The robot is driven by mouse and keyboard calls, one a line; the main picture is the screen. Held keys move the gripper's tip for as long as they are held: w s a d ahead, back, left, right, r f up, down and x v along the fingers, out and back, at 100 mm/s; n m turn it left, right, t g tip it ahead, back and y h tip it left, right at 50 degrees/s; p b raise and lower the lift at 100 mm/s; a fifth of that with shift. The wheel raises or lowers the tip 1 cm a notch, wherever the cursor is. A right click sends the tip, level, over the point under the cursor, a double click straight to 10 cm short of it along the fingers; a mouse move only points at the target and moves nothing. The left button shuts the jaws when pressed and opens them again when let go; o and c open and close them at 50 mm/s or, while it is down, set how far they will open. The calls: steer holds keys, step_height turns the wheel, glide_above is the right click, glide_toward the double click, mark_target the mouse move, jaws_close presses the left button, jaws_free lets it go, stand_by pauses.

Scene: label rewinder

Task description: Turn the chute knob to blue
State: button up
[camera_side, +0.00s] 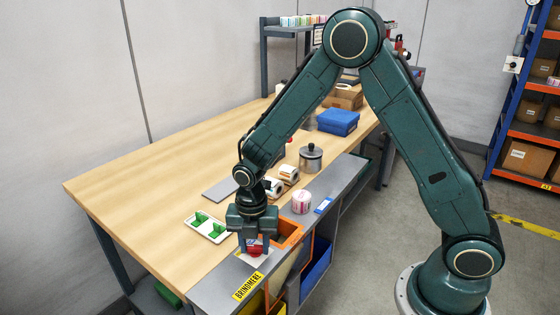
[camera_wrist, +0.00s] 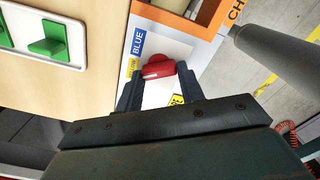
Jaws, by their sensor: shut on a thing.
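The chute knob (camera_wrist: 158,67) is red and sits on a white plate (camera_wrist: 177,47); in the side view the red knob (camera_side: 254,252) shows below my gripper (camera_side: 254,244). In the wrist view my gripper (camera_wrist: 158,80) has one dark finger on each side of the knob and is shut on it. A blue label reading BLUE (camera_wrist: 138,40) lies beyond the knob's left end, with a yellow label (camera_wrist: 131,68) just nearer. The knob's long side runs roughly across the wrist picture. I cannot tell exactly which label it points to. A partly hidden yellow label (camera_wrist: 177,100) shows by the right finger.
A white panel with green switches (camera_side: 208,226) lies left of the gripper. An orange-framed chute opening (camera_side: 290,230) is close on the right. A pink-and-white roll (camera_side: 301,201) and a lidded metal pot (camera_side: 311,158) stand farther back. The bench's left part is clear.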

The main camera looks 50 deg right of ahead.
mark_target(253, 246)
steer(key=m, duration=0.7)
steer(key=shift+w, duration=0.1)
steer(key=m, duration=0.6)
steer(key=shift+w, duration=0.1)
steer(key=shift+m, duration=0.3)
steer(key=o, duration=1)
steer(key=shift+r, duration=0.15)
step_height(253, 246, up, 14)
steer(key=shift+f, duration=0.25)
